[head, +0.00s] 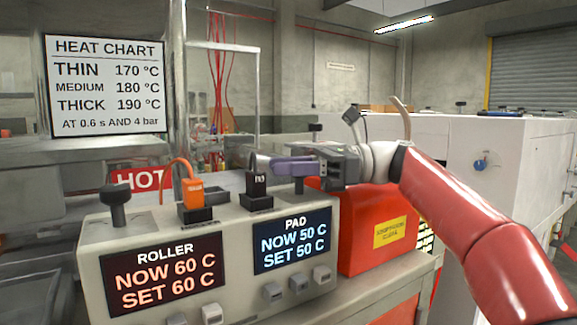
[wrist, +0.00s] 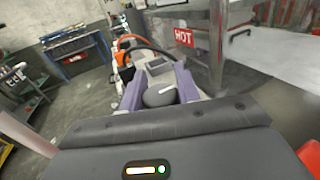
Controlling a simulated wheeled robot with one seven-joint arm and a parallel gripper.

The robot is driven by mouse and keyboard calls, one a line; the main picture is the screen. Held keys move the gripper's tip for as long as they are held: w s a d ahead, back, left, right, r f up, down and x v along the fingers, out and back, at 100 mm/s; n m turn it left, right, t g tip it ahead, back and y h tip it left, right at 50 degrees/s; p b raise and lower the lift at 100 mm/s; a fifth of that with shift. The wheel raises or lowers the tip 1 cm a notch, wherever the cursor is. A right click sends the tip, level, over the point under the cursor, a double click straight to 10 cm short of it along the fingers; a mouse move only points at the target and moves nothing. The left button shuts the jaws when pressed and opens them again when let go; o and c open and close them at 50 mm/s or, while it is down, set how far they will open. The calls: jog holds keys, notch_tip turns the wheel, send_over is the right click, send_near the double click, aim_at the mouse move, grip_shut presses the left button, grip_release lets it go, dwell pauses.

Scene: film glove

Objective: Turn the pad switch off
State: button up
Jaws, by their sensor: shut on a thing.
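The control box (head: 200,262) has a ROLLER display reading NOW 60 C, SET 60 C and a PAD display (head: 291,243) reading NOW 50 C, SET 50 C. The pad switch (head: 299,187) is a dark knob on top of the box at its right end; its upper part is hidden by the fingers in the head view. My gripper (head: 283,164) reaches in from the right with purple fingers shut on this knob. In the wrist view the round knob (wrist: 158,97) sits between both fingers, its white mark slanting to the upper right.
A second dark knob (head: 116,206) stands at the box's left end. An orange plug (head: 190,192) and a black plug (head: 257,184) stand in sockets between the knobs, the black one close to my fingers. A red case (head: 375,232) is right of the box. A HOT sign (head: 140,180) hangs behind.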

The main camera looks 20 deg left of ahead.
jog(key=shift+n+g+h, duration=0.5)
jog(key=shift+n+g, duration=0.1)
jog(key=shift+g, duration=0.2)
jog(key=shift+s+d+g, duration=0.1)
jog(key=shift+g, duration=0.2)
jog(key=o, duration=1)
jog(key=shift+c, duration=0.2)
